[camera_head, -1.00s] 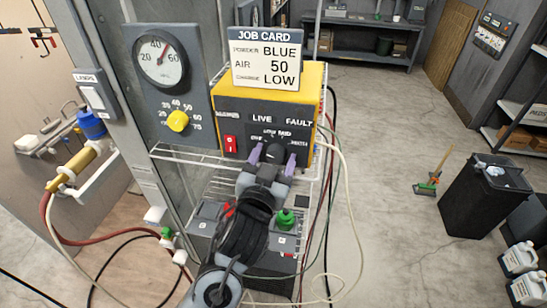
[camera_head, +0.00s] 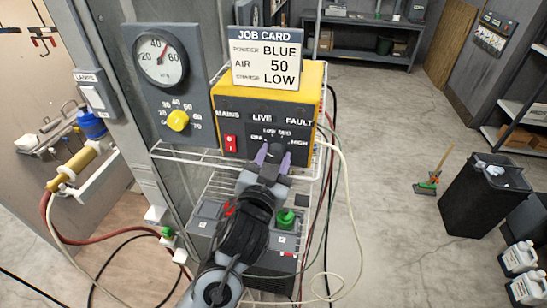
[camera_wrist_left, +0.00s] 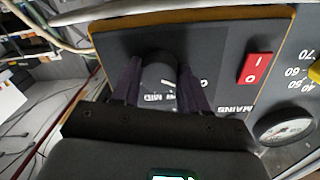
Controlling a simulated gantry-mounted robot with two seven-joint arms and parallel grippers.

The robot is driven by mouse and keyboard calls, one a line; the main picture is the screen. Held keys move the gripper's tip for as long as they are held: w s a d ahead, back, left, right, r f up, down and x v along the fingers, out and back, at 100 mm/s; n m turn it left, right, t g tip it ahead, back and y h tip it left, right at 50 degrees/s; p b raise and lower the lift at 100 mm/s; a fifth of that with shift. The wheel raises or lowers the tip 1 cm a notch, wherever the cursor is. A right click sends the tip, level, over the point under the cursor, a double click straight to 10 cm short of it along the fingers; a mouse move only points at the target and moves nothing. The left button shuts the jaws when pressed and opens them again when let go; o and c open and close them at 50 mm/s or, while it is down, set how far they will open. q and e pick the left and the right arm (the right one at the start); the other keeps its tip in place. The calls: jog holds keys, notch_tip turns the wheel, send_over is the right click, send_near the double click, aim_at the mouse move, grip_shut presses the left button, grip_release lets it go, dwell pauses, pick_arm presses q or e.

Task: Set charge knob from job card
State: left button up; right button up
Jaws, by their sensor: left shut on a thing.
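The job card (camera_head: 266,62) stands on top of the yellow-framed control box and reads POWDER BLUE, AIR 50, CHARGE LOW. The dark charge knob (camera_head: 275,149) is on the box's front, below a scale with LOW, MID and HIGH. My left gripper (camera_head: 273,156) is shut on this knob, with a purple finger on each side. In the left wrist view the knob (camera_wrist_left: 159,69) shows between the two fingers. The fingers hide part of the scale, and I cannot tell which mark the knob points to. My right gripper is not in view.
A red mains switch (camera_head: 230,143) is left of the knob. A gauge (camera_head: 160,55) and a yellow knob (camera_head: 178,121) are on the panel at left. The box sits on a wire shelf (camera_head: 185,153). A pale cable (camera_head: 346,170) hangs on the right.

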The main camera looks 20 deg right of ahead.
pick_arm(q)
jog(key=m, duration=0.3)
jog(key=shift+m, duration=0.4)
jog(key=shift+m+y+b, duration=0.3)
jog(key=shift+m+b, duration=0.3)
jog(key=shift+m, duration=1.2)
jog(key=o, duration=1.1)
jog(key=shift+c, duration=0.2)
jog(key=b+v, duration=0.2)
jog(key=v, duration=0.8)
jog(key=shift+s+a+r, duration=0.15)
jog(key=shift+s+a, duration=0.15)
jog(key=shift+s, duration=0.05)
